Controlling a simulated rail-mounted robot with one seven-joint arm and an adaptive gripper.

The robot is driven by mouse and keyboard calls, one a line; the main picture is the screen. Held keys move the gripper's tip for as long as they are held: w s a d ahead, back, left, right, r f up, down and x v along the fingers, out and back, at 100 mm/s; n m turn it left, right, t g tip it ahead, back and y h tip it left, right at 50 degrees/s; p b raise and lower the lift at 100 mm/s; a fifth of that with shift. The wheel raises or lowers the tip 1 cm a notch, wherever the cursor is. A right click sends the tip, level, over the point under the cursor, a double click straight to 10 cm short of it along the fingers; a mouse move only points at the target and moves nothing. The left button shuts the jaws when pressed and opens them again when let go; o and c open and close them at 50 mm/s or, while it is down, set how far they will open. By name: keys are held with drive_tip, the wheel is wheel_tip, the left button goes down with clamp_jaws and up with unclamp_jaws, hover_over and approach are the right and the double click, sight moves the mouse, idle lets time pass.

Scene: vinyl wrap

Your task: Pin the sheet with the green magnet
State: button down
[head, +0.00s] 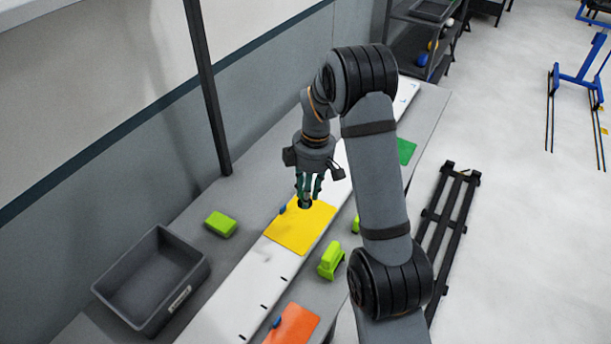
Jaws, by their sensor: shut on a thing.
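My gripper (307,196) points down over the upper part of the yellow sheet (298,230). It is shut on a small dark greenish thing, which I take to be the green magnet (306,204); the fingers hide much of it. The magnet is at or just above the sheet; I cannot tell if it touches. The yellow sheet lies flat across a long white panel (228,296). A small blue magnet (282,210) sits at the sheet's left edge.
An orange sheet (296,325) with a blue magnet (277,322) lies at the near end; a green sheet (406,151) lies farther off. A grey bin (196,279), a lime block (221,224) and a lime tool (331,261) stand beside the panel. My arm hides part of the bench.

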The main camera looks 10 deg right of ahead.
drive_tip(key=n, duration=0.1)
drive_tip(key=n+p, duration=0.1)
drive_tip(key=w+n+p, duration=0.1)
drive_tip(key=shift+d+f+n+g, duration=0.1)
drive_tip(key=shift+d+n+g, duration=0.2)
drive_tip(key=shift+d, duration=0.05)
drive_tip(key=shift+f+n+p, duration=0.5)
drive_tip(key=shift+n, duration=0.2)
drive_tip(key=b, duration=0.5)
hover_over(308, 223)
wheel_tip(308, 223, down, 8)
drive_tip(key=shift+w+d+r, duration=0.1)
drive_tip(key=shift+w+r, duration=0.05)
drive_tip(key=shift+r, duration=0.05)
drive_tip(key=shift+f+b, duration=0.8)
drive_tip(key=shift+b, duration=0.3)
idle(0.7)
drive_tip(key=c, duration=1.4)
unclamp_jaws()
drive_tip(key=shift+o, duration=0.2)
wheel_tip(308, 223, up, 12)
drive_tip(key=shift+w+d, duration=0.15)
drive_tip(key=shift+d, duration=0.25)
